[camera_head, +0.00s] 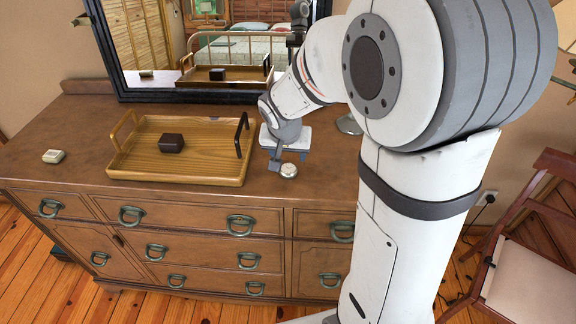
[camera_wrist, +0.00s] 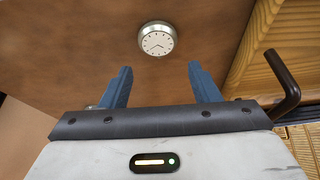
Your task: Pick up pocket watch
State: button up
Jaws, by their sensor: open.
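The pocket watch (camera_head: 289,170) is a small round silver piece with a pale dial. It lies face up on the brown dresser top, near the front edge and just right of the wooden tray. In the wrist view the pocket watch (camera_wrist: 157,39) shows whole, beyond the fingertips and roughly centred between them. My gripper (camera_head: 288,158) is over the dresser, close to the watch on its far side. In the wrist view my gripper (camera_wrist: 162,70) has its two blue fingers spread apart with nothing between them.
The wooden tray (camera_head: 190,180) with upright handles stands left of my gripper and holds a dark brown box (camera_head: 171,143). A small cream device (camera_head: 53,156) lies at the dresser's left. A mirror (camera_head: 150,95) stands behind. A wooden chair (camera_head: 520,275) is at right.

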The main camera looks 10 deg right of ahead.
aim_at(289, 163)
jog(key=x, duration=0.5)
jog(key=shift+w+p, duration=0.1)
jog(key=shift+p, duration=0.2)
jog(key=shift+c, duration=0.6)
grip_shut()
